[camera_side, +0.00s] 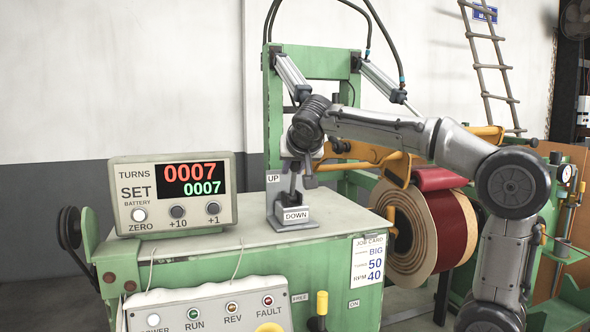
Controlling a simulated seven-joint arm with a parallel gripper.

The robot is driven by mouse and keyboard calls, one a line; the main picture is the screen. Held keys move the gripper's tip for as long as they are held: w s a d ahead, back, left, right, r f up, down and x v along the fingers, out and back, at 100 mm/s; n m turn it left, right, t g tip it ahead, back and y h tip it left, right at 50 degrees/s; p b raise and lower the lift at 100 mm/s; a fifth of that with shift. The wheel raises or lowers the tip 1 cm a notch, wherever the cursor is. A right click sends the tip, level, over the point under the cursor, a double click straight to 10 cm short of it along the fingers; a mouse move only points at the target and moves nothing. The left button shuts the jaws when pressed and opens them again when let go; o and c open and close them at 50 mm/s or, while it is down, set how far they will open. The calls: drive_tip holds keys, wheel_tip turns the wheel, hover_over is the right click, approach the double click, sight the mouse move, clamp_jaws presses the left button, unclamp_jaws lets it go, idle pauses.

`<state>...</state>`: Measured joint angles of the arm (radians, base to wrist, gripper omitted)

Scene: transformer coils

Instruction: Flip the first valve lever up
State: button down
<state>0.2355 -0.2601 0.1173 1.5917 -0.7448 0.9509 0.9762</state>
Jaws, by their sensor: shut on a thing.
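The valve lever (292,186) stands on a small grey metal valve block (296,215) on top of the green cabinet. The block carries an "UP" label above and a "DOWN" label in front. My gripper (299,179) reaches down from the right, with its fingers closed at the lever's upper part, between the two labels. The fingers hide much of the lever, so its exact angle is hard to tell. Only this one lever with UP and DOWN labels shows.
A turns counter (173,193) reading 0007 stands left of the valve block. A green press frame (273,120) with cylinders rises behind. A large red coil (440,225) sits at right. A yellow-handled lever (321,303) and a button panel (208,308) are at the front.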

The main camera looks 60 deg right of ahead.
drive_tip(key=shift+w+d+g+y, duration=0.25)
drive_tip(key=shift+g+y, duration=0.05)
drive_tip(key=shift+y, duration=0.1)
idle(0.3)
drive_tip(key=c, duration=0.7)
unclamp_jaws()
drive_tip(key=shift+c, duration=0.2)
drive_tip(key=v, duration=1.3)
drive_tip(key=shift+a+r, duration=0.25)
drive_tip(key=shift+r, duration=0.05)
drive_tip(key=shift+s, duration=0.1)
